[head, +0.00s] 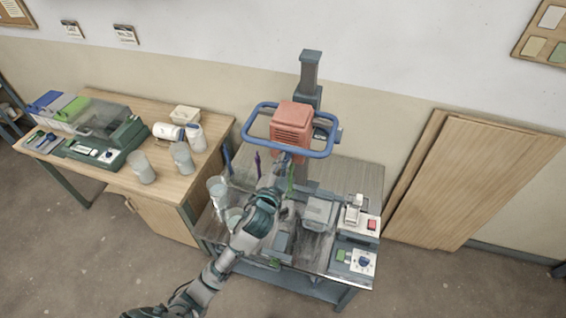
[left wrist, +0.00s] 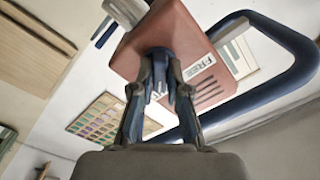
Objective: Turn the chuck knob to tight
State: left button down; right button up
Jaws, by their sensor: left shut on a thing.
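The red mixer head (head: 292,127) sits on a grey column, with a blue tube frame around it. In the left wrist view I look up at the red housing (left wrist: 195,30), and a white label reading FREE (left wrist: 199,67) is on it. My left gripper (head: 284,165) reaches up beneath the mixer head. In the left wrist view its two fingers (left wrist: 160,92) are closed on the blue-grey chuck knob (left wrist: 158,58) under the housing. The fingers partly cover the knob, so its pointer and exact setting cannot be told. My right gripper is not in view.
The blue tube frame (head: 248,130) passes close to my left gripper. Clear buckets (head: 217,190) stand on the bench at left. A control box with a blue dial (head: 364,262) is at front right. A wooden table (head: 160,185) stands left, and boards (head: 465,180) lean at right.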

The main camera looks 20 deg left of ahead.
pick_arm(q)
jog(key=shift+f, duration=0.25)
jog(key=c, duration=1.2)
grip_release()
jog(key=shift+o, duration=0.2)
jog(key=shift+w, duration=0.2)
jog(key=shift+r, duration=0.1)
jog(key=shift+s, duration=0.1)
jog(key=s, duration=1.1)
jog(key=shift+s+a, duration=0.25)
jog(key=shift+s, duration=0.1)
